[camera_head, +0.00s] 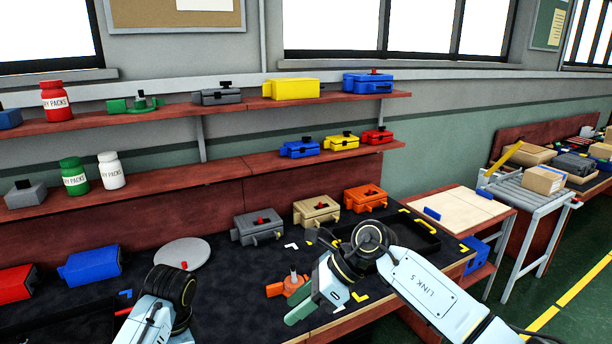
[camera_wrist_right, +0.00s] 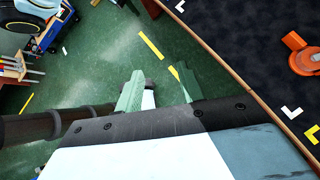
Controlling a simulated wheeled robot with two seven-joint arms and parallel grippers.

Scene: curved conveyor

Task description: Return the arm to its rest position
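My right arm comes in from the lower right, and its right gripper (camera_head: 298,312) hangs by the front edge of the dark worktable (camera_head: 232,285). In the right wrist view the two green fingers of this gripper (camera_wrist_right: 160,78) stand apart over the green floor, with nothing gripped between them. My left arm (camera_head: 160,308) shows at the lower left as a black joint and pale links. The left gripper's fingers are out of the picture.
An orange part (camera_head: 290,285) lies on the table close behind the right gripper; it also shows in the wrist view (camera_wrist_right: 304,55). A black tray (camera_head: 415,238) is near the right forearm. Grey (camera_head: 258,227), tan (camera_head: 317,210) and orange (camera_head: 365,198) boxes stand behind. Shelves line the wall.

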